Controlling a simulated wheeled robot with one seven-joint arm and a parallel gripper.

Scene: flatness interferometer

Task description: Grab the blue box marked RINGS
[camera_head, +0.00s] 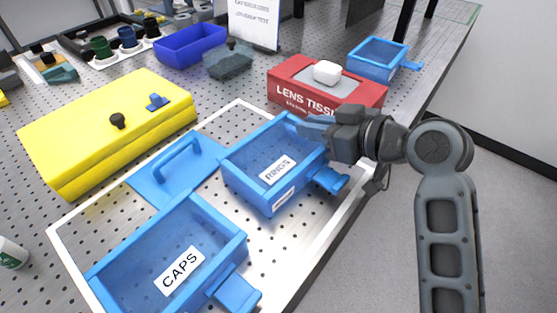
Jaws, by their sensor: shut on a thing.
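The blue box marked RINGS (247,189) is an open-topped box in the middle of the view, with white RINGS labels and a tab at its front right. It sits in or just over a white-rimmed tray (336,228); I cannot tell whether it touches the tray floor. My gripper (308,128) comes from the right and is shut on the box's far right wall. The fingertips are partly hidden by the gripper body. A larger blue box marked CAPS (232,238) stands nearer, at the lower left in the tray.
A blue lid with a handle (148,188) lies left of the RINGS box. A yellow case (70,140) is farther left. A red LENS TISSUE box (283,88) stands close behind my gripper, and another blue box (372,72) behind that. The perforated table ends at the right.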

